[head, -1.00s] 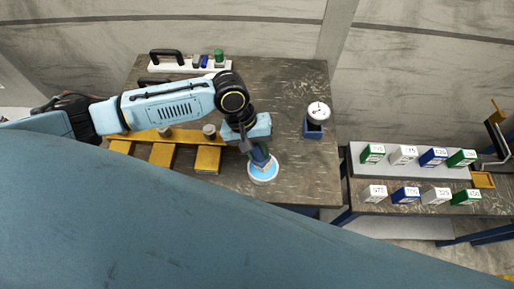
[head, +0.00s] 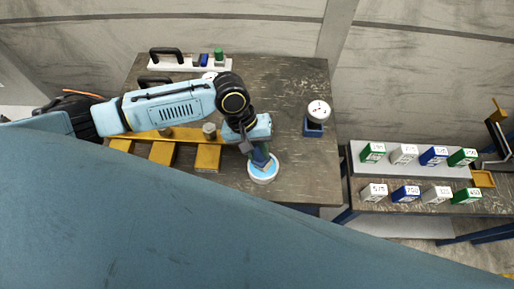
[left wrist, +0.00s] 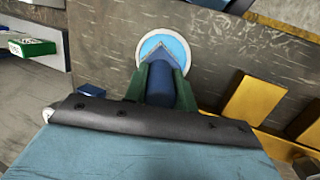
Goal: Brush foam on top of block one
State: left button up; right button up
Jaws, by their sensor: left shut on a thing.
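My left gripper (head: 259,152) is over a round white dish (head: 263,179) with light blue content, possibly the foam, on the dark table. In the left wrist view, the left gripper (left wrist: 160,78) is shut on a dark blue cylinder (left wrist: 160,88), probably the brush handle. I cannot tell which is block one. My right gripper is not in view.
A yellow rail (head: 185,135) with grey cylinders runs along the blocks. A white rack (head: 178,67) stands at the back and a dial gauge (head: 318,111) on the right. A side table holds several labelled boxes (head: 405,193). The table right of the dish is clear.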

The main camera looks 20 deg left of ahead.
aim_at(257, 145)
pick_arm(q)
jog(key=shift+s+f+p, duration=0.1)
jog(key=shift+f+p, duration=0.05)
jog(key=shift+p, duration=0.4)
dwell(1.9)
notch_tip(257, 145, up, 5)
jog(key=p, duration=0.5)
jog(key=shift+p, duration=0.4)
jog(key=shift+r, duration=1.1)
